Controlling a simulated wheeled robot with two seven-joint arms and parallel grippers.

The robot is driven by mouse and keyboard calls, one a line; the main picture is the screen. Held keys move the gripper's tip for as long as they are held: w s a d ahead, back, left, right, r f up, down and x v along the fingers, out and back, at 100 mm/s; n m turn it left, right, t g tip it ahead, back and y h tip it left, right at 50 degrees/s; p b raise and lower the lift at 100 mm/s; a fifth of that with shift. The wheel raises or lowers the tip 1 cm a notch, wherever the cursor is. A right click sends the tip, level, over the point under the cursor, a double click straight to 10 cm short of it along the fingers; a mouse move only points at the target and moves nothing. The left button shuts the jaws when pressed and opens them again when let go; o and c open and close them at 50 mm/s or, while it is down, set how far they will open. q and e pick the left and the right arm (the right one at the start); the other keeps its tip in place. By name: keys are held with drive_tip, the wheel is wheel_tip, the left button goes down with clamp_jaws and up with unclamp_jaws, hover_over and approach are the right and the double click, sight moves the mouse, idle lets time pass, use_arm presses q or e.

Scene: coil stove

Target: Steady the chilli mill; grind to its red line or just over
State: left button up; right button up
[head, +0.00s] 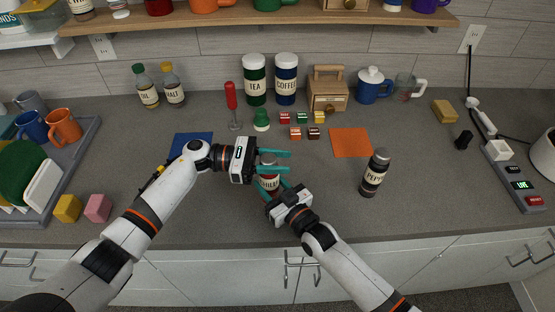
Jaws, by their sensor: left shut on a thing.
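No red line or fill level can be made out.
A pepper mill (374,174) stands to the right. Behind are an orange mat (350,142), a blue mat (192,145), small labelled blocks (297,133), a green-capped shaker (261,120) and a red-handled tool (232,100). The counter between the mill and the pepper mill is clear.

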use_arm(q)
drive_tip(key=o, duration=1)
drive_tip(key=w+a, duration=0.1)
drive_tip(key=a, duration=1.1)
drive_tip(key=shift+w, duration=0.25)
